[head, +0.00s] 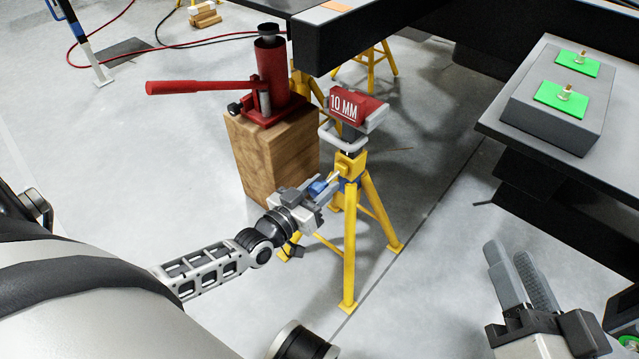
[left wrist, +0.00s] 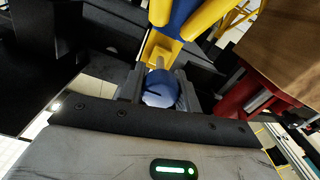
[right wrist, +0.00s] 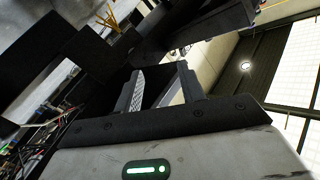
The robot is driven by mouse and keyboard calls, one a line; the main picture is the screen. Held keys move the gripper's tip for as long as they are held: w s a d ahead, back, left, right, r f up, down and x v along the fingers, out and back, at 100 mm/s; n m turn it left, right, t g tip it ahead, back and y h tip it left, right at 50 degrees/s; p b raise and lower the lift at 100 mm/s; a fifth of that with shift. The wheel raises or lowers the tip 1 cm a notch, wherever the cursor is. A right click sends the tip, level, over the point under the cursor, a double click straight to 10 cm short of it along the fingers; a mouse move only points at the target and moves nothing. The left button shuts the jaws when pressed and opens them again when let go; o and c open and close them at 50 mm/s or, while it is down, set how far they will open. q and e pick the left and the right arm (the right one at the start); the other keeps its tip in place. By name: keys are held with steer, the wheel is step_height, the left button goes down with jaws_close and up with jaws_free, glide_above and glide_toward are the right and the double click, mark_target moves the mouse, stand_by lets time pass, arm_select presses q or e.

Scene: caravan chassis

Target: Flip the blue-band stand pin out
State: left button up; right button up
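The yellow stand (head: 349,238) with a blue band (head: 349,182) stands upright on the floor. A blue pin knob (head: 318,187) sticks out from its collar toward my left gripper (head: 325,192). In the left wrist view the round blue knob (left wrist: 160,90) fills the gap between the fingers of my left gripper (left wrist: 162,88), with the pin's shaft running to the yellow collar (left wrist: 158,50). The fingers appear to touch the knob on both sides. My right gripper (head: 522,275) is empty, its fingers apart, at the lower right, far from the stand.
A red jack (head: 268,75) with a long handle stands on a wooden block (head: 270,150) left of the stand. A red "10 MM" block (head: 357,107) sits at the stand's top, under the black chassis beam (head: 345,40). A dark bench (head: 530,135) is at right.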

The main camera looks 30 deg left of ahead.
arm_select(q)
steer(key=o, duration=0.4)
steer(key=shift+s, duration=0.15)
steer(key=shift+c, duration=0.2)
arm_select(e)
steer(key=shift+r, duration=0.1)
arm_select(q)
steer(key=shift+s, duration=0.15)
steer(key=s, duration=0.1)
steer(key=s+p, duration=0.2)
steer(key=s, duration=0.1)
steer(key=shift+a+r, duration=0.1)
steer(key=shift+a, duration=0.25)
steer(key=p, duration=0.3)
glide_toward(314, 194)
steer(key=shift+s+a, duration=0.2)
steer(key=shift+s, duration=0.8)
steer(key=shift+s+a, duration=0.2)
steer(key=shift+s, duration=0.8)
arm_select(e)
steer(key=shift+s+d+f+n+g+h, duration=0.15)
steer(key=shift+d+f+n+g+h, duration=0.2)
steer(key=shift+f, duration=0.25)
steer(key=shift+s+d+f+n+g+h, duration=0.15)
steer(key=shift+f+n+g+h, duration=0.1)
steer(key=shift+f+g+h, duration=0.25)
steer(key=shift+a+r, duration=0.1)
steer(key=shift+r, duration=0.1)
